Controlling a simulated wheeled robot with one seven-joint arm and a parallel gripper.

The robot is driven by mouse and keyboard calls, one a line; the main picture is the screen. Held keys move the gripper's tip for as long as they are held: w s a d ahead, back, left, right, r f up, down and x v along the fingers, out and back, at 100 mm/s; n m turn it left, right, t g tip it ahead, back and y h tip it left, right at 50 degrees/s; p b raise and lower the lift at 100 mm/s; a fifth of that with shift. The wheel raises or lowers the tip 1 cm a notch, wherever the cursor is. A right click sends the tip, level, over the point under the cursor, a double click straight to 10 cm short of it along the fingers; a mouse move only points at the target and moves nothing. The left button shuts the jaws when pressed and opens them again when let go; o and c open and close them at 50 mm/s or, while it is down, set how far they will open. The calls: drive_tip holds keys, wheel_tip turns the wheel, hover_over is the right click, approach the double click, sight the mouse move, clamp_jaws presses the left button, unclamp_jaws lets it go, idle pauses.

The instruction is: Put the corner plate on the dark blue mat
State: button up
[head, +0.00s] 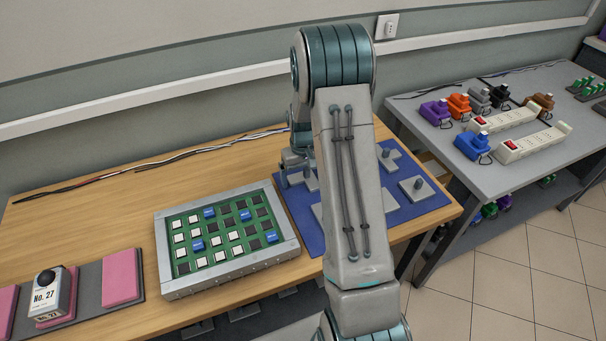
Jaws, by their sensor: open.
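The dark blue mat (439,203) lies at the right end of the wooden table. Several light grey plates with upright dark pegs are on it. One square plate (410,194) with a peg lies near the mat's right side; others sit farther back and beside my arm. I cannot tell which of these, if any, is the corner plate. My gripper (287,180) is over the mat's left part, small and mostly hidden behind my arm. It is open, and I see nothing held in it. My arm covers the mat's middle.
A grey-framed tray (290,248) of white, blue and dark keys stands left of the mat. Pink pads and a labelled block (48,297) lie at far left. Cables (130,172) run along the back. A grey table (440,119) at right holds power strips and coloured plugs.

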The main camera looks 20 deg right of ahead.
sight(303, 179)
drive_tip(key=s+a+r+b, duration=0.1)
drive_tip(key=s+a+r, duration=0.1)
drive_tip(key=r, duration=0.7)
drive_tip(key=s+a+r, duration=0.1)
drive_tip(key=s+r, duration=0.2)
drive_tip(key=r, duration=0.5)
drive_tip(key=s+a+r+t, duration=0.1)
drive_tip(key=s+a, duration=0.3)
drive_tip(key=s, duration=0.6)
drive_tip(key=s+a+r+t, duration=0.2)
drive_tip(key=s+a+r, duration=0.1)
drive_tip(key=s, duration=0.7)
drive_tip(key=shift+s+a+r, duration=0.25)
drive_tip(key=shift+s+a, duration=0.1)
drive_tip(key=shift+a, duration=0.2)
